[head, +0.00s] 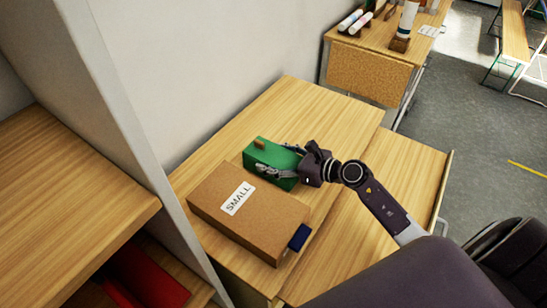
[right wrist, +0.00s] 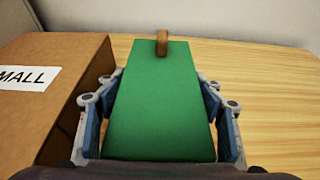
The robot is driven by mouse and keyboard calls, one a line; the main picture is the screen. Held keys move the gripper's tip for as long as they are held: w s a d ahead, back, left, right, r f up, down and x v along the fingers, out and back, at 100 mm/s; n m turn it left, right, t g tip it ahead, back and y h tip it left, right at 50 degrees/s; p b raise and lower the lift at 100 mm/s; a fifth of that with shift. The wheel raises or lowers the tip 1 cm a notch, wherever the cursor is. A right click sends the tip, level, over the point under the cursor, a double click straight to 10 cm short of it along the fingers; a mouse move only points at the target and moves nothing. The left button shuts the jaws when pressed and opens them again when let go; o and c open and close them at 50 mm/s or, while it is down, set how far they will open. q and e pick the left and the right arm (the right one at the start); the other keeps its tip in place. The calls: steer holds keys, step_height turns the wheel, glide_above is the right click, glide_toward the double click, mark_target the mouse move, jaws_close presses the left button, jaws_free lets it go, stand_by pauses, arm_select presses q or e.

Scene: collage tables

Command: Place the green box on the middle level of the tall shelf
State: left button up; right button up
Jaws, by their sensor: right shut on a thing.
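The green box (head: 266,156) is on the wooden table beside a brown cardboard box, with a small brown tab on its far end. My right gripper (head: 281,164) is shut on the green box, its fingers along both sides. In the right wrist view the green box (right wrist: 161,105) lies between the two blue-padded fingers (right wrist: 161,120). A shelf unit with wooden levels (head: 70,195) stands at the left; only part of it shows. I cannot tell whether the green box touches the table. My left gripper is not in view.
The cardboard box labelled SMALL (head: 225,225) sits close to the green box, with a dark blue item (head: 299,237) at its corner. A red item (head: 150,275) is on a lower shelf level. The shelf's grey side panel (head: 120,110) rises between shelf and table (head: 285,105).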

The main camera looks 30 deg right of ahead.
steer(key=o, duration=1.2)
steer(key=shift+f, duration=0.15)
